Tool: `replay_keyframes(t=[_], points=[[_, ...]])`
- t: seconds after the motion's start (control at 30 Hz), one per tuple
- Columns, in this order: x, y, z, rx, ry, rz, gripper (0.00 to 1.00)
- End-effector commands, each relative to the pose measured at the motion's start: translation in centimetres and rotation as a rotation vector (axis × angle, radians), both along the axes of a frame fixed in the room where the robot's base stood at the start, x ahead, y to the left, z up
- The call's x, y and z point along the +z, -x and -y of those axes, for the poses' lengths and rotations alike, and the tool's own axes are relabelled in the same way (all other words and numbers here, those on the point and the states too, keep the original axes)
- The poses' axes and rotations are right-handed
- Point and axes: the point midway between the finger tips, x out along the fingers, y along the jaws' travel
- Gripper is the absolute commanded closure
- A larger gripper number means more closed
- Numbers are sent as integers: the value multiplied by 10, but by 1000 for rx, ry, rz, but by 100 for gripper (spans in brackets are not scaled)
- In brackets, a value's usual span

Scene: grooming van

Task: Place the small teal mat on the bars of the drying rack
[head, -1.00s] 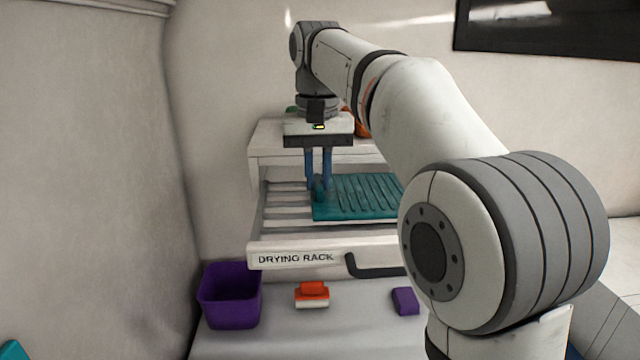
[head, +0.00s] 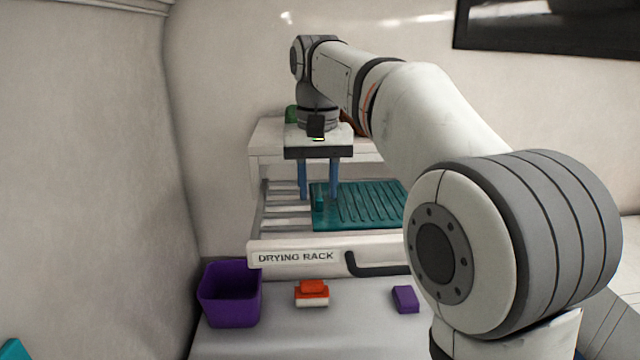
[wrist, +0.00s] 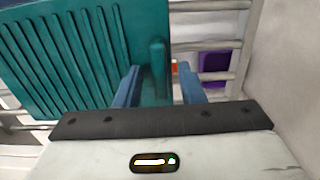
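The teal mat (head: 362,206) lies flat on the bars of the drying rack (head: 282,212), toward the right of the part I can see; my arm hides its right end. It has ridges and a raised grip along its left edge. In the wrist view the mat (wrist: 75,55) rests across the rack's bars (wrist: 212,47). My gripper (head: 318,196) is over the mat's left edge with its blue fingers spread apart. In the wrist view my gripper (wrist: 160,82) has one finger on each side of the raised grip, with a gap visible on the right.
Below the rack's labelled front (head: 296,256) and black handle (head: 378,266), a purple bin (head: 230,295), an orange-and-white brush-like block (head: 312,293) and a purple block (head: 405,299) stand on the counter. A green item (head: 291,114) sits on the shelf behind. A wall closes the left side.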

Motion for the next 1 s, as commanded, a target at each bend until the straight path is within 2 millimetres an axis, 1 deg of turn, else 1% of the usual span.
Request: replay_keyframes(t=[0.17, 0.23, 0.5, 0.63, 0.8, 1.0], points=[[6, -1, 0, 1, -1, 3, 64], [13, -1, -1, 1, -1, 3, 64], [54, -1, -1, 1, -1, 3, 64], [68, -1, -1, 1, 0, 2, 64], [77, 0, -1, 2, 0, 1, 64], [78, 0, -1, 2, 0, 0, 64]])
